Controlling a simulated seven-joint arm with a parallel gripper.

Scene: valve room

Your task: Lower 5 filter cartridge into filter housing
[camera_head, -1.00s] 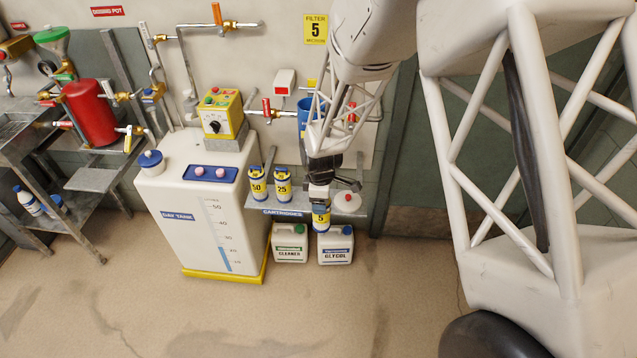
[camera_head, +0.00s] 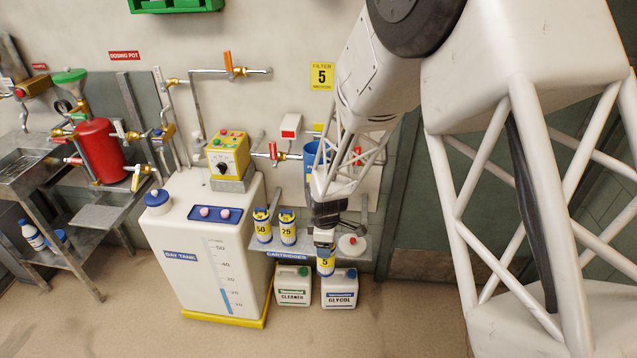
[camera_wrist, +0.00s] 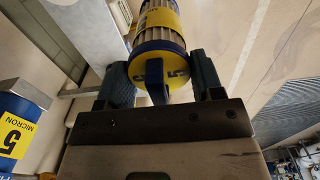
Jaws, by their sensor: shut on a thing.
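The 5 filter cartridge (camera_head: 326,262), blue-capped with a yellow band marked 5, hangs upright in front of the right part of the shelf. My gripper (camera_head: 324,236) is shut on its top. In the wrist view the cartridge (camera_wrist: 160,28) lies between my two fingers (camera_wrist: 163,85), with its blue handle nearest the palm and pale pleats beyond. The blue filter housing (camera_head: 311,153) is on the wall, up and behind my forearm, which partly hides it. In the wrist view a blue body with a yellow 5 MICRON label (camera_wrist: 15,130), apparently the housing, is at the left edge, apart from the cartridge.
Cartridges 50 (camera_head: 262,227) and 25 (camera_head: 287,228) stand on the shelf (camera_head: 256,248). Cleaner (camera_head: 292,287) and glycol (camera_head: 339,289) jugs stand below. The day tank (camera_head: 205,265) is left.

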